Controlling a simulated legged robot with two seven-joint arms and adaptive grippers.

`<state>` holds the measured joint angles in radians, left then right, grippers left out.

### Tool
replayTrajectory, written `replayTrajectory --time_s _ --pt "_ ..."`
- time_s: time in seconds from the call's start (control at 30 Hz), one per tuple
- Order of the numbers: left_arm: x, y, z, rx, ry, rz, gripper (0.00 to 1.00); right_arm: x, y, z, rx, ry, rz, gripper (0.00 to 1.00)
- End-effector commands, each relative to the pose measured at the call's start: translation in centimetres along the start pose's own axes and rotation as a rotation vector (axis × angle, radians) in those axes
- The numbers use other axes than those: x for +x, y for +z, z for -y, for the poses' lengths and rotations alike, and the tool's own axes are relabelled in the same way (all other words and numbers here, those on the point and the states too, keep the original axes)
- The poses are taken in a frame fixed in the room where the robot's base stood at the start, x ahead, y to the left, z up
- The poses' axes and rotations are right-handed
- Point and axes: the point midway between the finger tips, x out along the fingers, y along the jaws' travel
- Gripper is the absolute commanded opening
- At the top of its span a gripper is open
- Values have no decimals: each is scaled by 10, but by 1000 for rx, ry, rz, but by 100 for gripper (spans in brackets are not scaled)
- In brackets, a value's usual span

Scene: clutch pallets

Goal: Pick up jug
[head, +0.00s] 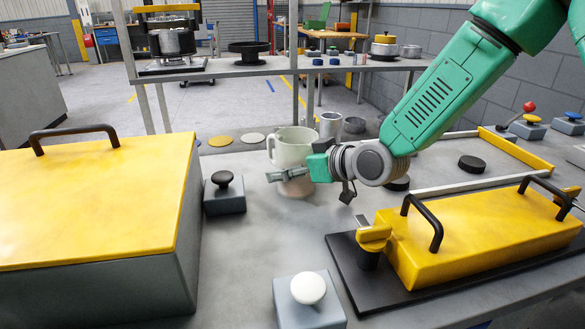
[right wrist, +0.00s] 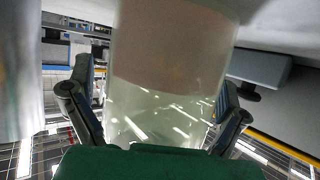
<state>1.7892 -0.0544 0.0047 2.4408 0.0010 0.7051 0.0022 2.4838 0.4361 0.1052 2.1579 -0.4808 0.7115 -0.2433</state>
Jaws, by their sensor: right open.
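The jug (head: 291,146) is pale grey-green with a handle on its left side. It stands upright on the grey table near the middle of the head view. A pinkish band shows at its base. My right gripper (head: 289,174) is low at the jug's near side, with its fingers pointing left. In the right wrist view the jug (right wrist: 165,85) fills the middle, between the two open fingers of the right gripper (right wrist: 158,105). A gap shows beside the left finger; contact on the right is unclear. My left gripper is not in view.
A large yellow-lidded box (head: 90,195) takes up the left. A yellow block with black handles (head: 470,240) lies on a black plate at right. Button boxes with a black knob (head: 224,194) and a white knob (head: 308,295) stand nearby. Metal cups (head: 331,125) stand behind the jug.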

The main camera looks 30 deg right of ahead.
Motion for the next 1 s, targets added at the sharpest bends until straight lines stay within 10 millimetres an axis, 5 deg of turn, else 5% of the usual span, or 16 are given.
replayTrajectory --time_s 0.13,0.3,1.0 --pt "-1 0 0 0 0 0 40 0 0 0 0 0 0 93" --pt "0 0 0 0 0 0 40 0 0 0 0 0 0 37" --pt "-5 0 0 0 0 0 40 -5 -13 0 -2 0 -4 36"
